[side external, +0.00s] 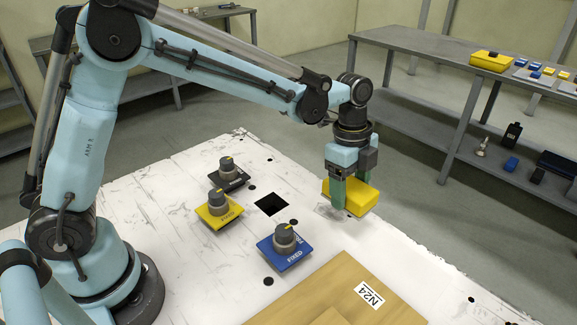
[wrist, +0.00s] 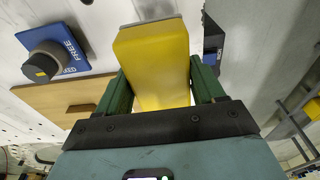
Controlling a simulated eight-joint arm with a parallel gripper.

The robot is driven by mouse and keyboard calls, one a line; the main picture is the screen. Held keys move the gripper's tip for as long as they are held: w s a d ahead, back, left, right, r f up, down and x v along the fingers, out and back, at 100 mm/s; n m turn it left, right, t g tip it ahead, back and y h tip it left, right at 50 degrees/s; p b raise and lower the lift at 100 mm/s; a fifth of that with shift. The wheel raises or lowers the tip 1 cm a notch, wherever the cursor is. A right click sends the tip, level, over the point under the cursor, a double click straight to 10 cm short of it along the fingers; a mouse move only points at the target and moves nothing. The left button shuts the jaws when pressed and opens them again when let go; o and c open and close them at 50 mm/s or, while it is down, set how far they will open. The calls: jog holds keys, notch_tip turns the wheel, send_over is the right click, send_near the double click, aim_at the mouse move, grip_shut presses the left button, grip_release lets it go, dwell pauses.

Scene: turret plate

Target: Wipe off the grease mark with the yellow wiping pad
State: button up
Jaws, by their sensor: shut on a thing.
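The yellow wiping pad (side external: 357,197) is between the green fingers of my gripper (side external: 348,186), which is shut on it; in the wrist view the pad (wrist: 153,58) fills the middle, with a finger on each side. The grease mark (side external: 329,212) shows as a grey smudge on the white plate, just left of and below the pad in the side view. Part of the mark may be hidden by the fingers and pad. The pad is low over the plate; I cannot tell whether it touches.
Knobs stand on a blue tile (side external: 283,252), a yellow tile (side external: 222,214) and a dark tile (side external: 233,182). A square hole (side external: 271,204) is between them and the mark. A wooden board (side external: 325,290) with an N24 label lies in front. A grey bench (side external: 440,45) stands behind.

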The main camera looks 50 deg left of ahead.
aim_at(345, 223)
jog(key=shift+f, duration=2.75)
jog(key=shift+a+f, duration=0.5)
jog(key=shift+a, duration=0.1)
jog(key=shift+c, duration=0.5)
jog(key=shift+a, duration=3.4)
jog(key=shift+d, duration=4.05)
jog(key=shift+r, duration=4.05)
jog(key=shift+a, duration=0.1)
